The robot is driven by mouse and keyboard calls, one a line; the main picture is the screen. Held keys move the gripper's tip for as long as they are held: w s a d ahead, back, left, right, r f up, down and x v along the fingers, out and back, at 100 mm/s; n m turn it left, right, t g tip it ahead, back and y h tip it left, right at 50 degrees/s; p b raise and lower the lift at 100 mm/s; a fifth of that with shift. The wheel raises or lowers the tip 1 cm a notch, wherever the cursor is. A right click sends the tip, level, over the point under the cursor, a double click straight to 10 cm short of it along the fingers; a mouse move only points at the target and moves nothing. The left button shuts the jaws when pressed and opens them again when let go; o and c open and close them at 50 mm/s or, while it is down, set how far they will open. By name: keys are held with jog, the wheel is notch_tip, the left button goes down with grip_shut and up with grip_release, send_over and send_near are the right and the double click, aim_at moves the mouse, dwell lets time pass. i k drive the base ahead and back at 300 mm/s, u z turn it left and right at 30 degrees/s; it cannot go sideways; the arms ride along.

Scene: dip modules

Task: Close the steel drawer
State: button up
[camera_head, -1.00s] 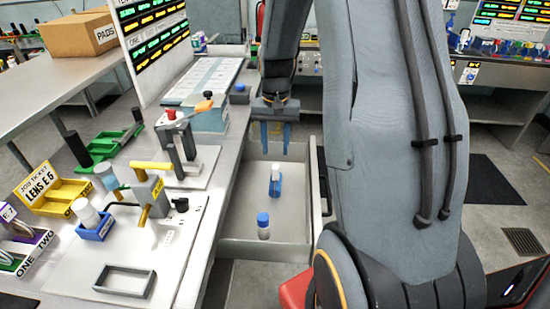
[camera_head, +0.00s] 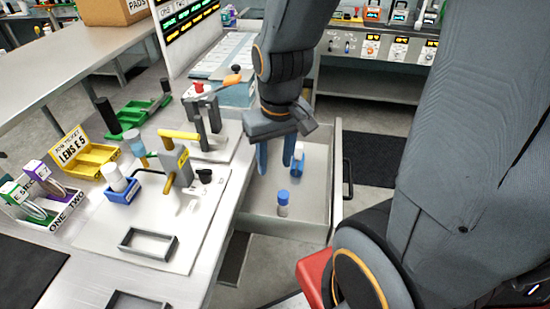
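The steel drawer (camera_head: 262,226) is pulled out from the right side of the bench. Its front panel with a dark handle (camera_head: 347,178) faces right. Inside stand a small blue-capped bottle (camera_head: 283,203) and, farther back, a blue-and-white item (camera_head: 298,160) partly hidden by my gripper.
The bench top (camera_head: 200,262) holds a yellow-handled fixture (camera_head: 177,165), a blue holder with a white bottle (camera_head: 120,187), a yellow tray (camera_head: 92,160) and a grey frame (camera_head: 148,243). Free floor with a dark mat (camera_head: 375,160) lies right of the drawer.

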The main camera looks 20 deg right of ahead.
aim_at(316, 198)
jog(key=u, duration=0.8)
jog(key=k, duration=1.35)
jog(key=z, duration=0.95)
jog(key=i, duration=0.5)
